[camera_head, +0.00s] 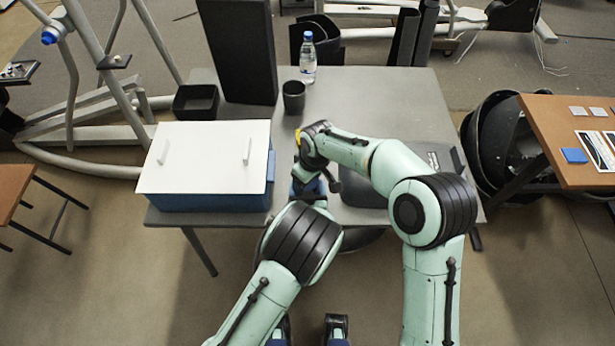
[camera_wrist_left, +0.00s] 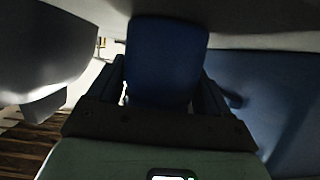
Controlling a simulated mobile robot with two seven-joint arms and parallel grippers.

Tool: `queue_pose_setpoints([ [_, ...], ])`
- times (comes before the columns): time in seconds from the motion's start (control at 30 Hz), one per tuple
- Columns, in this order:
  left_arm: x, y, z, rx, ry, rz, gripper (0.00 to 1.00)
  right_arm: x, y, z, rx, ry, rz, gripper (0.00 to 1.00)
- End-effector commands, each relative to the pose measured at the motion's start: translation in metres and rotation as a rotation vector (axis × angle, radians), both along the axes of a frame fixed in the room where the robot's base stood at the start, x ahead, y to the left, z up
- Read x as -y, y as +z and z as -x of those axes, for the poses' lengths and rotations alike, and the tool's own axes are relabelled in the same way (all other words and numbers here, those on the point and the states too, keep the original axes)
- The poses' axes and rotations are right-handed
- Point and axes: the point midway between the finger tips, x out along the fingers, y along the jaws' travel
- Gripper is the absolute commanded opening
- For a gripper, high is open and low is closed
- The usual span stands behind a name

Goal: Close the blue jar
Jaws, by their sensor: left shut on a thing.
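In the left wrist view a dark blue object (camera_wrist_left: 166,62), which looks like the blue jar, fills the space between the two fingers of my left gripper (camera_wrist_left: 165,90). My left gripper is shut on it. In the head view a small patch of blue shows between my two arms at the table's front edge; I cannot tell jar from gripper there. My right arm reaches over this spot and its wrist bends down from above. The fingers of my right gripper are hidden. The jar's lid and top cannot be made out.
A blue box with a white, two-handled lid (camera_head: 205,158) stands close on the left. A black cup (camera_head: 293,97), a water bottle (camera_head: 308,60), a tall black panel (camera_head: 237,50) and a black bin (camera_head: 196,101) stand behind. The grey table (camera_head: 385,90) is clear at the back right.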

Motion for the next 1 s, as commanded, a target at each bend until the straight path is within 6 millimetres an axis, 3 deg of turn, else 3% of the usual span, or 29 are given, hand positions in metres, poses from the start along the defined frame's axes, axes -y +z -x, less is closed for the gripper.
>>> queue_pose_setpoints([
  [0.03, -0.0009, 0.0035, -0.0029, 0.011, 0.005, 0.005, 0.24, 0.0046, -0.0103, 0.0042, -0.018, 0.007, 0.016, 0.37],
  [0.4, -0.0019, 0.0046, -0.0041, 0.014, 0.008, 0.007, 0.24, 0.0063, -0.0180, 0.0044, -0.020, 0.007, 0.019, 0.37],
  [1.0, -0.0025, 0.0061, -0.0051, 0.019, 0.009, 0.005, 0.24, 0.0074, -0.0188, 0.0044, -0.021, 0.010, 0.022, 0.37],
])
